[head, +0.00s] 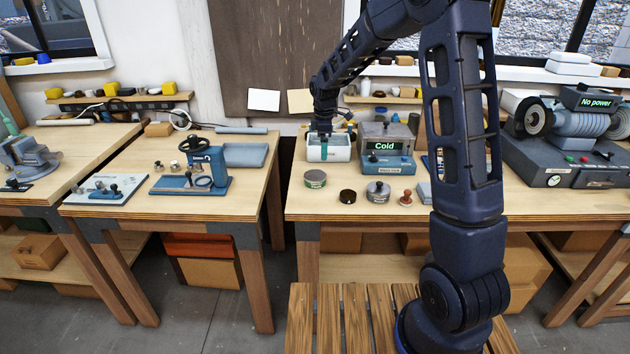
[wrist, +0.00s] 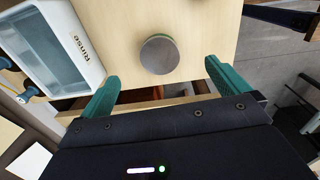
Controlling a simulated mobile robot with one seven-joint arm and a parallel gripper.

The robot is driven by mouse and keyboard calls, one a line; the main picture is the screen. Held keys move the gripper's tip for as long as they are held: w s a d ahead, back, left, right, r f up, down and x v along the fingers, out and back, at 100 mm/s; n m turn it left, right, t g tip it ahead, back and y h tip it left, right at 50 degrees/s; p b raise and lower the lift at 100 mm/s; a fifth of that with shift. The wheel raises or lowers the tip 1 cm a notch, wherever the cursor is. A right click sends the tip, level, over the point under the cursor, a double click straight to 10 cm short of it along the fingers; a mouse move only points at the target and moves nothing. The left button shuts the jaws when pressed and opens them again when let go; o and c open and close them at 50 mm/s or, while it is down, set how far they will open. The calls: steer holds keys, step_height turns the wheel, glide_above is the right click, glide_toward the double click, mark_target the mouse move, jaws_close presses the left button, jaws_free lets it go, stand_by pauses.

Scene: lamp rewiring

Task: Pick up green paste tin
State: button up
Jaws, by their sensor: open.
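The green paste tin (head: 315,179) is a short round tin with a grey lid and a green band. It stands upright near the front left edge of the middle bench. In the wrist view the tin (wrist: 159,54) lies ahead of the fingertips, roughly centred between them and clear of both. My gripper (head: 323,147) appears in front of the white rinse tray in the head view. Its two teal fingers (wrist: 162,72) are spread with nothing between them. My gripper is open and empty. The lower side of the tin is mostly hidden in the wrist view.
The white rinse tray (head: 342,153) stands close behind the tin, marked "Rinse" in the wrist view. A device reading "Cold" (head: 388,163) is to its right. A dark round tin (head: 347,196), a grey lidded pot (head: 378,192) and a wooden-handled stamp (head: 405,198) stand along the front.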

mark_target(315, 175)
steer(key=shift+n, duration=0.7)
steer(key=a+f, duration=0.1)
steer(key=f, duration=0.1)
steer(key=w+a+f, duration=0.1)
steer(key=a, duration=0.1)
steer(key=shift+w+f, duration=0.15)
steer(key=shift+f, duration=0.2)
step_height(315, 175, down, 11)
steer(key=shift+r, duration=0.2)
steer(key=shift+c, duration=0.4)
steer(key=c, duration=1)
